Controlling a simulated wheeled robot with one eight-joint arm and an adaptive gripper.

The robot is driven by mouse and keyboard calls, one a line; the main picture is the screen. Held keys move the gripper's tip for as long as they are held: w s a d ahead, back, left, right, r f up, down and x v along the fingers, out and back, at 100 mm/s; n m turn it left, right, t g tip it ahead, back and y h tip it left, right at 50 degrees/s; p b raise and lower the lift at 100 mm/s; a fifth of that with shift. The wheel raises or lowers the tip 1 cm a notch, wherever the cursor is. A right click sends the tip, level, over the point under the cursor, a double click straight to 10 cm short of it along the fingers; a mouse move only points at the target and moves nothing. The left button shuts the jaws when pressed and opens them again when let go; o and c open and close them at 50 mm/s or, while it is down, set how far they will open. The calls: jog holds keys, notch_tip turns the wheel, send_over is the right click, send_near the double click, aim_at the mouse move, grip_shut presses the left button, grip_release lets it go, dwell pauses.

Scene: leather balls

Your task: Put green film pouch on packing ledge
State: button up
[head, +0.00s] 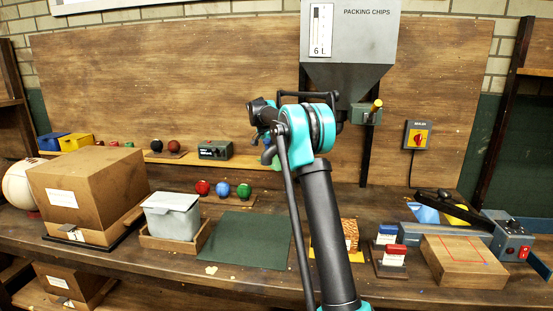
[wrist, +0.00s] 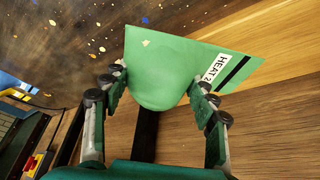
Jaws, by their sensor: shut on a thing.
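The green film pouch (wrist: 180,70) fills the middle of the wrist view, with a white label reading "HEAT" and a black stripe near its right edge. My gripper (wrist: 160,92) has a finger on either side of the pouch and is shut on it. In the head view my arm stands in front, and its end, near the back board, largely hides the gripper and pouch. A low wooden ledge (head: 188,157) runs along the back of the bench; I cannot tell for certain that it is the packing ledge.
A grey packing chips hopper (head: 348,45) hangs behind my arm. A large carton (head: 88,190), a grey lidded tub (head: 172,215) and a dark green mat (head: 247,242) occupy the left. A sealer (head: 500,235) and wooden block (head: 465,262) stand at right. Red, blue and green balls sit mid-bench.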

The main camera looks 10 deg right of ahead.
jog(key=shift+f, duration=0.1)
jog(key=o, duration=1.4)
jog(key=v, duration=1.2)
jog(key=shift+s, duration=0.1)
